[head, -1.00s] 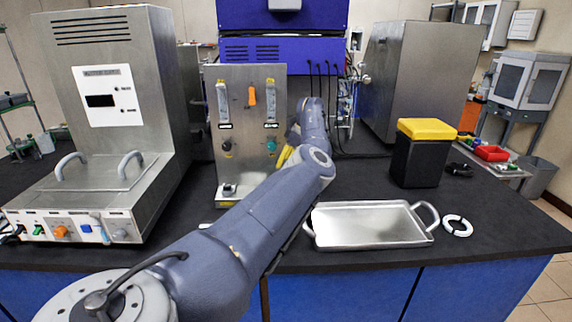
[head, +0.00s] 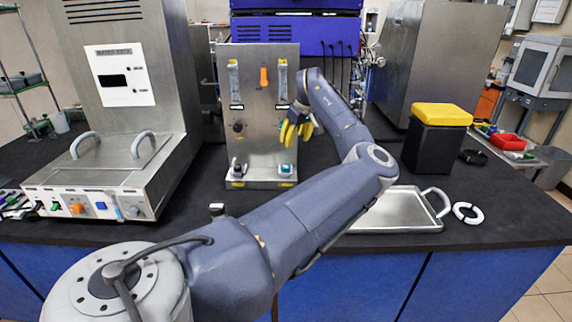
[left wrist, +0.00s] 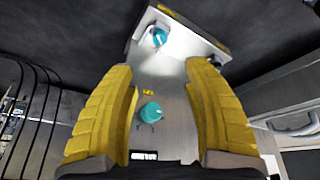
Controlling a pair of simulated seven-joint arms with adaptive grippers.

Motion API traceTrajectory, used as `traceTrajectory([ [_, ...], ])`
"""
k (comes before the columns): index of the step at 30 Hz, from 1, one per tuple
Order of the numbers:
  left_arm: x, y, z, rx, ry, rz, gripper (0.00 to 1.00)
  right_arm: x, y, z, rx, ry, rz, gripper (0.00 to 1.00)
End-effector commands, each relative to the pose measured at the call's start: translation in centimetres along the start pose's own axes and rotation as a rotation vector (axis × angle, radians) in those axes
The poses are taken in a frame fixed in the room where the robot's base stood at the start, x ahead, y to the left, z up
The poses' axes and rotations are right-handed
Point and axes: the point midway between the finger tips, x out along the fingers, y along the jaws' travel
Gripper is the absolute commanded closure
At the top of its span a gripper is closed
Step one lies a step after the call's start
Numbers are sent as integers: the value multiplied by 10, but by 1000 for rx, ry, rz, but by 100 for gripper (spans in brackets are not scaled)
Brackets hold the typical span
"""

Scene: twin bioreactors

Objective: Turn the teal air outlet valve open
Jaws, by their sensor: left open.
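A steel panel (head: 258,110) stands upright on the bench. In the left wrist view a round teal knob (left wrist: 151,112) on its face shows between my fingers, apart from both. A second teal knob (left wrist: 157,37) is at the panel's foot, and it also shows in the head view (head: 286,170). I cannot tell which is the air outlet valve. My left gripper (head: 297,133) is open and empty, with yellow fingers in front of the panel's right side. In the head view it hides most or all of the upper teal knob. My right gripper is not in view.
A black knob (head: 238,126) and an orange part (head: 264,77) are on the panel. A steel unit with handles (head: 110,160) stands left. A metal tray (head: 400,212), a yellow-lidded black bin (head: 436,138) and a white ring (head: 465,212) are right. Cables hang behind the panel.

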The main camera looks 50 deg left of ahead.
Motion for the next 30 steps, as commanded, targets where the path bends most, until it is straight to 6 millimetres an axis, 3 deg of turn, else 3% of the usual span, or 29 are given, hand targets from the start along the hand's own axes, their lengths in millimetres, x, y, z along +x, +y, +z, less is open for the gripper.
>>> traceTrajectory([
  [8,1,-1,-4,158,13,7,50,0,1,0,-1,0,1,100],
  [13,13,-1,-4,175,12,6,50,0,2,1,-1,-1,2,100],
  [30,113,-1,-6,173,12,4,50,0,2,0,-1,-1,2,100],
])
